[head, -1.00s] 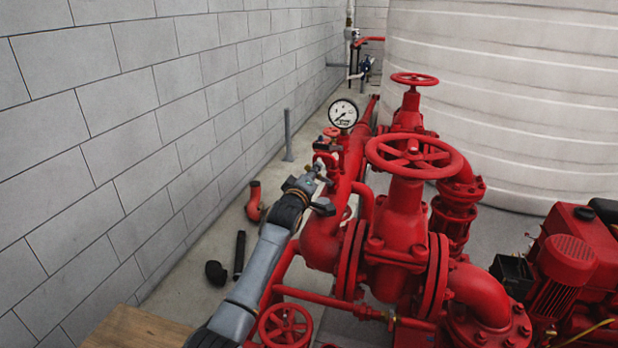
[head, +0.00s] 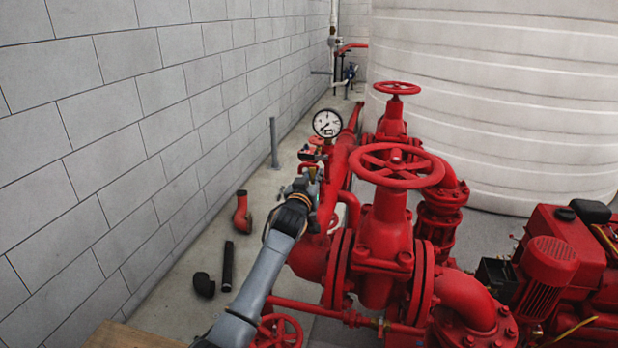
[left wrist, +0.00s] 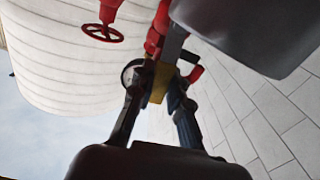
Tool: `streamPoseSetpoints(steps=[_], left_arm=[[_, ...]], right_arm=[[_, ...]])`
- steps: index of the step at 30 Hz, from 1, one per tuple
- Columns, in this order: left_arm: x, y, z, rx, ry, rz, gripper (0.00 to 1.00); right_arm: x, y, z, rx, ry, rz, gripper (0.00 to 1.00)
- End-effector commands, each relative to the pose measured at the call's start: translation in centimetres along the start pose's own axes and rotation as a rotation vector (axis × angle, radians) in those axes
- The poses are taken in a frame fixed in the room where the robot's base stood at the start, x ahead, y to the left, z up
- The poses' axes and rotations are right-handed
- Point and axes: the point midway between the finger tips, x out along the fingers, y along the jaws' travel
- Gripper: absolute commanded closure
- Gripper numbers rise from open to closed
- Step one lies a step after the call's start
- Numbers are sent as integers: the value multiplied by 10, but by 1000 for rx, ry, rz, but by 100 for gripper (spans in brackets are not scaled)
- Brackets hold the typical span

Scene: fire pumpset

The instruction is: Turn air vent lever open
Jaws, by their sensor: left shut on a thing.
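My left gripper (head: 307,178) reaches in over the red pipework, just below and left of the pressure gauge (head: 327,123). In the left wrist view its two dark fingers (left wrist: 157,112) come together at a small brass-coloured piece (left wrist: 157,84), and the gripper is shut. This piece appears to belong to the air vent valve. The lever itself is hard to make out, and its angle cannot be told. In the head view the gripper hides most of this small fitting. My right gripper is not in view.
A large red handwheel valve (head: 397,166) stands close to the right of my arm. A grey block wall (head: 110,140) runs along the left. A red motor unit (head: 552,262) is at the right. Loose dark pipe pieces (head: 227,266) lie on the floor.

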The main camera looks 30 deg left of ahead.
Motion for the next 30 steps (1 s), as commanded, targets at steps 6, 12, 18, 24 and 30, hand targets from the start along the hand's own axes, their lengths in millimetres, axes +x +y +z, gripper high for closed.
streamPoseSetpoints(steps=[6,12,18,24,30], left_arm=[[0,6,1,88,-1,1,100],[0,7,1,121,-1,1,100],[0,8,1,129,-1,0,100],[0,8,2,130,-2,0,100],[0,7,1,127,-1,0,59]], right_arm=[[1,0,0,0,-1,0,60],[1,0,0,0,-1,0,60],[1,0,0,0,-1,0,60],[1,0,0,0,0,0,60],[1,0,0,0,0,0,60]])
